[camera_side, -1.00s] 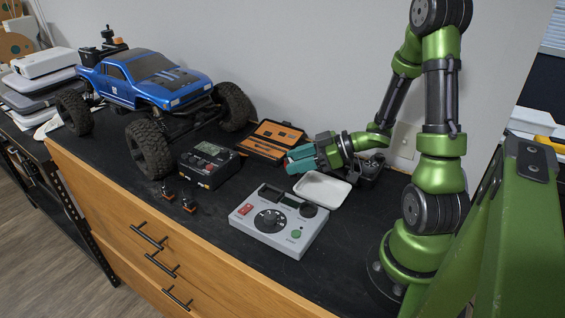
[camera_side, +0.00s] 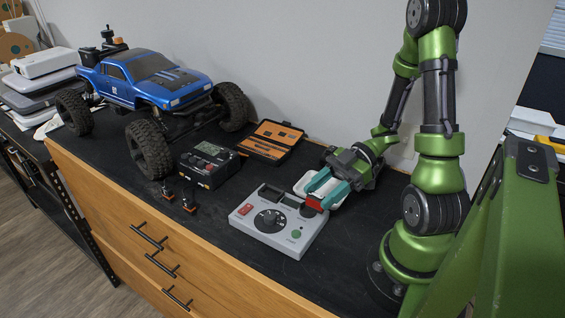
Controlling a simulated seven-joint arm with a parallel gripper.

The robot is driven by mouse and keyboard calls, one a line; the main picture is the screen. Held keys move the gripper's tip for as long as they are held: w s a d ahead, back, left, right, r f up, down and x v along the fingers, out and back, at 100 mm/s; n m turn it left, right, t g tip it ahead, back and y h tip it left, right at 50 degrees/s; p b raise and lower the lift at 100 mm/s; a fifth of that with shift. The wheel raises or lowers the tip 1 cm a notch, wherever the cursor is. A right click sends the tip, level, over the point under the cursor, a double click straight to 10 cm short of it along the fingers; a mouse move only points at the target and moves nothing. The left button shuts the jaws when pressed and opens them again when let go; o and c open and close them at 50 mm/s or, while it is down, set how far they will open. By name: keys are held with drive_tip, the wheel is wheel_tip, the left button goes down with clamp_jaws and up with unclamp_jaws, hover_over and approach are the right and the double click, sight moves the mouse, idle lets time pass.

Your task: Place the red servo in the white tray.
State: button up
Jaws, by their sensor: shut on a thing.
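The red servo (camera_side: 314,203) is held between the teal fingertips of my gripper (camera_side: 323,193), which is shut on it. Only a small red part of it shows. The white tray (camera_side: 299,188) lies on the black worktop, partly covered by my gripper, with its left rim showing. The servo appears over the near side of the tray; I cannot tell whether it touches the tray.
A grey control box (camera_side: 279,221) with a dial stands just in front of the tray. An open orange tool case (camera_side: 268,143) lies behind left. A black charger (camera_side: 208,165) and a blue crawler (camera_side: 150,78) stand further left.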

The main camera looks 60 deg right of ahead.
hover_over(277, 189)
drive_tip(key=shift+s+a+f, duration=0.15)
drive_tip(key=shift+s+f, duration=0.25)
drive_tip(key=shift+f, duration=0.2)
drive_tip(key=shift+w+f, duration=0.2)
drive_tip(key=shift+w, duration=0.4)
drive_tip(key=shift+s+f, duration=0.1)
drive_tip(key=shift+f, duration=1.3)
drive_tip(key=shift+f, duration=0.15)
drive_tip(key=o, duration=1)
drive_tip(key=shift+o, duration=0.2)
